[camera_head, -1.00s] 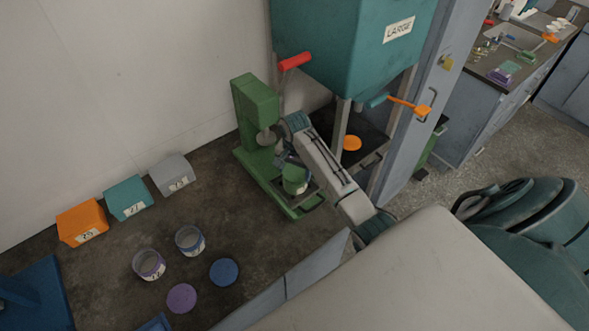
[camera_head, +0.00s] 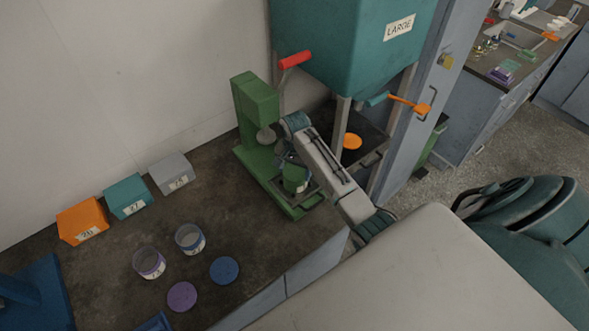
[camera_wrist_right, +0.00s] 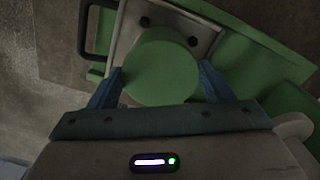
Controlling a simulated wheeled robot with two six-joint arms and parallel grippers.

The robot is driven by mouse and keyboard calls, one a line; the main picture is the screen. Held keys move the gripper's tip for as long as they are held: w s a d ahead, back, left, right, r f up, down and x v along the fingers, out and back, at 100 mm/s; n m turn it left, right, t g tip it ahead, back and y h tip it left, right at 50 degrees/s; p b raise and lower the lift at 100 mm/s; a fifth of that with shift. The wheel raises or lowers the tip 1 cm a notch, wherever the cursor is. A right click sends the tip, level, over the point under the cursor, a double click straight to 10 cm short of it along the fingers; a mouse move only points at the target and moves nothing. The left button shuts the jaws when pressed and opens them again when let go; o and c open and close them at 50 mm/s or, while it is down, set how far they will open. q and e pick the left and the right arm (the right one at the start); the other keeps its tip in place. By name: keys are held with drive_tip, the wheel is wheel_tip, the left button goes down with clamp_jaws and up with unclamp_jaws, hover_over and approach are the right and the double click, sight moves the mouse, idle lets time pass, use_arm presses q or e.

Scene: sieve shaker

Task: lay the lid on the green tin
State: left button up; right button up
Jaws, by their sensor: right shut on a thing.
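The green tin (camera_head: 300,186), with a pale label, stands upright on the plate of the green press-like stand (camera_head: 256,110). My right gripper (camera_head: 287,167) is at the top of the tin, with its arm coming from the lower right. In the right wrist view my right gripper (camera_wrist_right: 160,88) has a finger at each side of a round green lid (camera_wrist_right: 160,72) and is shut on it. The lid is over the tin and hides its opening. I cannot tell whether it is fully seated. My left gripper does not show.
Two open tins, purple-marked (camera_head: 149,263) and blue-marked (camera_head: 190,239), stand on the bench beside a purple lid (camera_head: 182,296) and a blue lid (camera_head: 224,270). Orange, teal and grey boxes line the wall. The teal hopper (camera_head: 350,50) and its frame stand close right of my arm.

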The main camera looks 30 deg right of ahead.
drive_tip(key=o, duration=1)
drive_tip(key=shift+r, duration=0.15)
drive_tip(key=shift+r, duration=0.35)
wheel_tip(320, 180, up, 6)
drive_tip(key=b, duration=0.2)
drive_tip(key=shift+r+b, duration=0.2)
drive_tip(key=shift+b, duration=0.15)
drive_tip(key=shift+r+p, duration=0.6)
drive_tip(key=shift+r, duration=1.15)
